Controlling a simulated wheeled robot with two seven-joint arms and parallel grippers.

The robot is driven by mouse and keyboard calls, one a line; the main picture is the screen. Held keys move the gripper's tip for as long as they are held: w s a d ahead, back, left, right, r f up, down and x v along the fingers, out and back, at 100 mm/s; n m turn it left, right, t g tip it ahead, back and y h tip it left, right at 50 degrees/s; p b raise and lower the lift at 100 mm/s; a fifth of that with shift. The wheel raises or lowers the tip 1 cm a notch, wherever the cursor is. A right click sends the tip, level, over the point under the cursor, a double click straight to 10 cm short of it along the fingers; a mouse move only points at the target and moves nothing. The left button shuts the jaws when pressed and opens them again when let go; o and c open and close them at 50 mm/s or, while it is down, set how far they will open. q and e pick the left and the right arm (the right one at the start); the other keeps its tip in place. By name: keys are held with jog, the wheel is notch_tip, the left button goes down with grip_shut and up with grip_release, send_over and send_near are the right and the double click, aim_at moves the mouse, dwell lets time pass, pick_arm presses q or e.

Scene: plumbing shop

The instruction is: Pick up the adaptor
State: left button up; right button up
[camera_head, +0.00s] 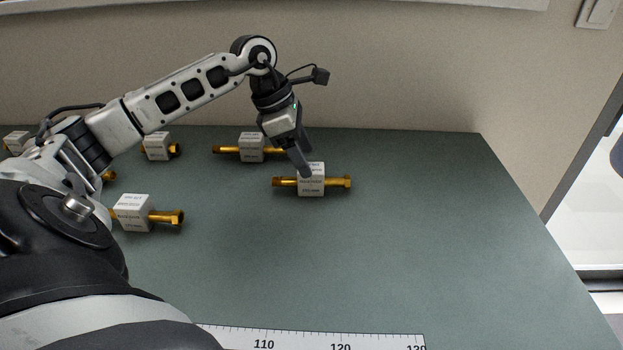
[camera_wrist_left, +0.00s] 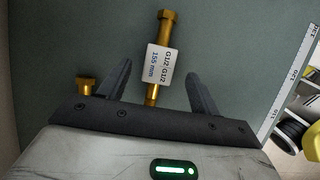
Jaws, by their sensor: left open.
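The adaptor (camera_head: 340,182) is a brass rod with a hex end and a white label block (camera_head: 312,186) around its middle, lying on the green bench. In the left wrist view the same kind of adaptor (camera_wrist_left: 166,25) lies between my open fingers, its block (camera_wrist_left: 160,66) marked G1/2 and 155 mm. My left gripper (camera_head: 301,168) points down just above and behind the block in the head view. The left gripper (camera_wrist_left: 158,82) is open, with a finger on each side and gaps between the fingers and the block. My right gripper is not in view.
Similar labelled brass adaptors lie nearby: one behind (camera_head: 251,148), one at front left (camera_head: 134,212), one at back left (camera_head: 157,146). A white ruler strip (camera_head: 310,339) runs along the front edge. The bench's right side (camera_head: 450,230) is clear. A wall (camera_head: 400,70) stands behind.

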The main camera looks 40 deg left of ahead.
aim_at(315, 177)
pick_arm(q)
jog(key=shift+p+x, duration=0.5)
jog(key=shift+x, duration=2.85)
jog(key=c, duration=1.2)
